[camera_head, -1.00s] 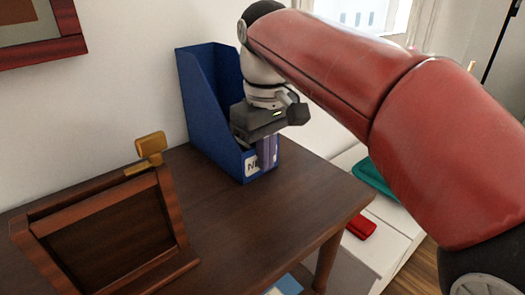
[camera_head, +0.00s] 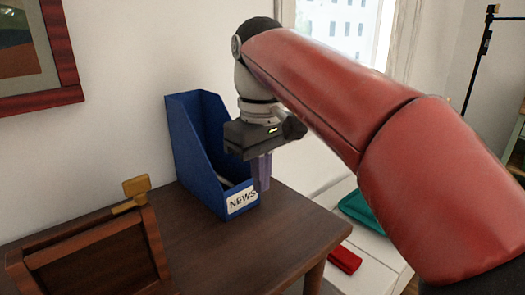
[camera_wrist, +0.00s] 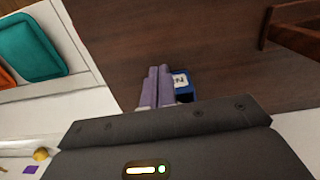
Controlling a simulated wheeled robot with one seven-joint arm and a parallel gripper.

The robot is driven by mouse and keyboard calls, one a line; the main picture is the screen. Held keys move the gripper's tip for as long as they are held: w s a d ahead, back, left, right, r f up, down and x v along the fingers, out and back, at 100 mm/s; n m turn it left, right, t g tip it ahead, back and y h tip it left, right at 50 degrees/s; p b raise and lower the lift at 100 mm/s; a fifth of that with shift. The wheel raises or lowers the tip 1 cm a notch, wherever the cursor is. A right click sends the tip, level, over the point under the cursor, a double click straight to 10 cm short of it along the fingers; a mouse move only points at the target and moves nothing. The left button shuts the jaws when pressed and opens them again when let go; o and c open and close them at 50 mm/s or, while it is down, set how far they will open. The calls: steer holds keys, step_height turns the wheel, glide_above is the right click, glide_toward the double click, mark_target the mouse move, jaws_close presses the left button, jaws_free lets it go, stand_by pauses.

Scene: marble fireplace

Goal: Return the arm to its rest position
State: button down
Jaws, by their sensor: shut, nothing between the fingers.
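My gripper (camera_head: 262,172) hangs pointing down just to the right of the front of a blue magazine holder (camera_head: 195,150) with a "NEWS" label. Its two purple-grey fingers are together with nothing between them. In the wrist view the fingers (camera_wrist: 160,82) point over the brown tabletop, and a small part of the blue holder (camera_wrist: 187,94) with its label shows beside them. My red arm reaches in from the right. The inside of the holder is mostly out of sight.
The dark wooden table (camera_head: 215,250) carries a wooden easel-like stand (camera_head: 90,255) with a yellow clamp-like top (camera_head: 136,188) at left. A white low unit (camera_head: 350,228) with a teal item (camera_head: 365,212) and a red item (camera_head: 344,260) stands right. A framed picture (camera_head: 65,50) hangs at left.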

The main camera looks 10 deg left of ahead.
steer(key=s+d+f+m+t, duration=0.2)
steer(key=d+f+m, duration=0.1)
steer(key=d, duration=0.4)
steer(key=s+d+f+m+t, duration=0.1)
steer(key=s+d+f+m, duration=0.15)
steer(key=d, duration=0.45)
steer(key=s+d+f+m+t, duration=0.1)
steer(key=s+d+f+m, duration=0.1)
steer(key=f, duration=0.4)
steer(key=s+d+f+m+t, duration=0.1)
steer(key=s+d+f+m, duration=0.2)
steer(key=s+d+f, duration=0.2)
steer(key=shift+s+d+f+t, duration=0.25)
steer(key=shift+d+f+t, duration=0.05)
steer(key=shift+d+f, duration=0.5)
